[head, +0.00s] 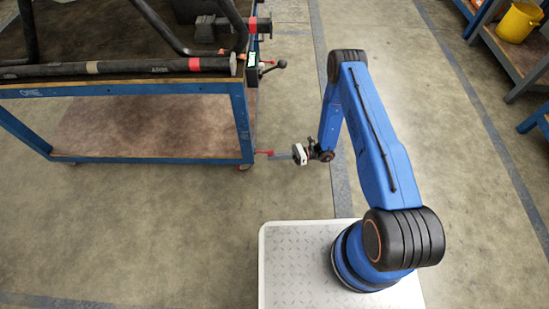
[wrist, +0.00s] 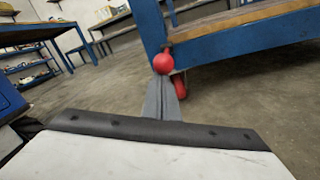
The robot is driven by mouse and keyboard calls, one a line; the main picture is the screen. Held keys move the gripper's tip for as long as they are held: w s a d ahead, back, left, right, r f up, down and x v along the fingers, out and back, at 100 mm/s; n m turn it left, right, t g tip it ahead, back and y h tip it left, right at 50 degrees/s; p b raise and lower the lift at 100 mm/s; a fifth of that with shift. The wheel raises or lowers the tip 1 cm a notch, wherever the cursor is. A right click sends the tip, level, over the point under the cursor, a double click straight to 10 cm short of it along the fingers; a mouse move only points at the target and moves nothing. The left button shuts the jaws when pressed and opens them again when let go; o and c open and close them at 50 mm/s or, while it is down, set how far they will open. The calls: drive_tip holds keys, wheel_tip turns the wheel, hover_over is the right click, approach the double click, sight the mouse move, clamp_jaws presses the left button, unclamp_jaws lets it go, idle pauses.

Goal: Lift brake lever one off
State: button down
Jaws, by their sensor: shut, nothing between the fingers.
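Brake lever one appears to be the small red lever (head: 264,152) low at the near right leg of the blue workbench in the head view. In the wrist view its round red knob (wrist: 163,64) shows right at the fingertips, with a red part (wrist: 180,86) lower behind it beside the bench leg. My gripper (head: 273,155) reaches left towards the lever, low above the floor. In the wrist view my gripper (wrist: 163,78) has its grey fingers together, their tips just below the knob. I cannot tell whether they touch it. Part of the lever is hidden behind the fingers.
The blue workbench (head: 240,120) carries a dark tubular frame (head: 130,68) and has a lower wooden shelf. A black lever with a ball knob (head: 281,64) sticks out at its upper right corner. A yellow bucket (head: 518,22) stands at far right. The floor between is clear.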

wheel_tip(320, 180, up, 6)
drive_tip(key=h, duration=0.5)
drive_tip(key=shift+r+m, duration=0.2)
drive_tip(key=shift+m, duration=0.2)
drive_tip(key=shift+w+r, duration=0.1)
drive_tip(key=shift+r, duration=0.05)
idle(0.4)
